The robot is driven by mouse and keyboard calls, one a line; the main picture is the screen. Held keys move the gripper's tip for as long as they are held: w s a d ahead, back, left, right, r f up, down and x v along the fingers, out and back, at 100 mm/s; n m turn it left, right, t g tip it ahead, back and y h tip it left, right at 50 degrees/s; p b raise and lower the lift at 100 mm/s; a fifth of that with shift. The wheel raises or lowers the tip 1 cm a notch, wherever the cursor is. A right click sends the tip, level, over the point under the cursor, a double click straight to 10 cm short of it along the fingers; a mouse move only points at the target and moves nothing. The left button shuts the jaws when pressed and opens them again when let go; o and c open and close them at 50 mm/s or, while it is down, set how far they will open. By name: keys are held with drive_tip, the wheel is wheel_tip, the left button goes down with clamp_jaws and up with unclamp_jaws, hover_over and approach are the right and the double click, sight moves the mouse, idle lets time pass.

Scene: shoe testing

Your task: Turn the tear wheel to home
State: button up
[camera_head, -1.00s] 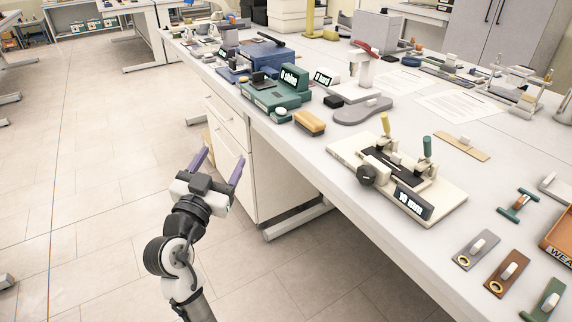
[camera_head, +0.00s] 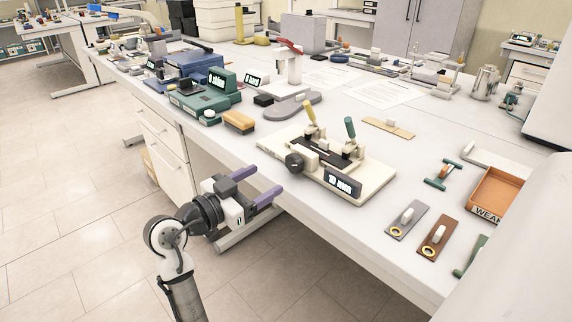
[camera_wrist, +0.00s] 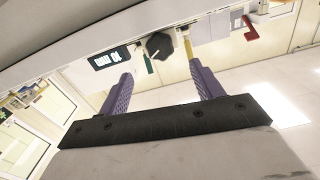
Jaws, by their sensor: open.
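The tear wheel, a dark round knob (camera_head: 295,163), sits on the front left side of a cream tester base (camera_head: 262,140) on the bench. The tester has a display (camera_head: 342,184) whose digits I cannot read surely, a yellow-handled clamp (camera_head: 310,112) and a green-handled clamp (camera_head: 350,129). My gripper (camera_head: 274,197) is open and empty, in front of the bench edge, below and left of the wheel, apart from it. In the wrist view the wheel (camera_wrist: 159,46) shows beyond and between the purple fingers (camera_wrist: 160,88), beside the display (camera_wrist: 109,58).
A yellow-brown brush block (camera_head: 239,122) and a green device (camera_head: 205,98) stand left of the tester. Grey and brown strips (camera_head: 407,220) and an orange tray (camera_head: 497,192) lie to the right. The bench edge lies between my gripper and the tester.

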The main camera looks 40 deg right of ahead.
sight(291, 164)
drive_tip(key=d, duration=0.2)
drive_tip(key=d+p, duration=0.1)
drive_tip(key=d, duration=0.5)
drive_tip(key=shift+w+d, duration=0.1)
drive_tip(key=shift+w, duration=0.25)
drive_tip(key=shift+p, duration=0.3)
drive_tip(key=c, duration=1)
